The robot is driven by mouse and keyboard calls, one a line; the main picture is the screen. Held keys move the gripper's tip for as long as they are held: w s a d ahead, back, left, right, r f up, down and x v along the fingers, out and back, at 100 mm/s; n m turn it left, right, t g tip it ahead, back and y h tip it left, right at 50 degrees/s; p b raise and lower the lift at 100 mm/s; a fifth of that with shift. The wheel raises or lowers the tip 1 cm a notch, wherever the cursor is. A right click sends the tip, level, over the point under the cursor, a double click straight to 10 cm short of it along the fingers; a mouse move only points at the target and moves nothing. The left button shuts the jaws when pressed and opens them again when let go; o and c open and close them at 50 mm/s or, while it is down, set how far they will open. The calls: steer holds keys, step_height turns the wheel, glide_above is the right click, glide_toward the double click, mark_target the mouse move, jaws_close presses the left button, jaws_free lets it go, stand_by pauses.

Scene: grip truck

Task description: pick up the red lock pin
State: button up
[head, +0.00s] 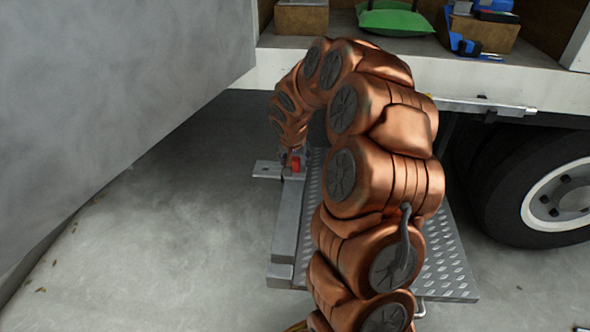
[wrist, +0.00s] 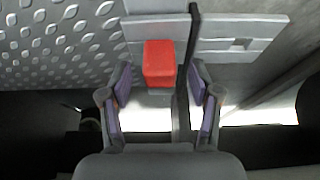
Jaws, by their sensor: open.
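The red lock pin (wrist: 158,63) shows in the wrist view as a small red block between the fingers, a little beyond the fingertips. In the head view the red pin (head: 295,163) sits at the left edge of the metal step, near its far end, just below the end of my arm. My gripper (wrist: 160,98) is open, with one purple-padded finger on each side of the pin's line. A thin dark bar stands just right of the pin in the wrist view. In the head view my gripper's fingers are mostly hidden by the arm.
The diamond-plate step (head: 445,262) lies below the truck bed (head: 300,42). A large grey panel (head: 110,80) stands at the left. A truck wheel (head: 560,195) is at the right. Boxes and a green bag (head: 393,20) sit in the truck. Concrete floor is clear at the left front.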

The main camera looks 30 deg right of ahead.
steer(key=shift+x, duration=0.75)
jaws_close()
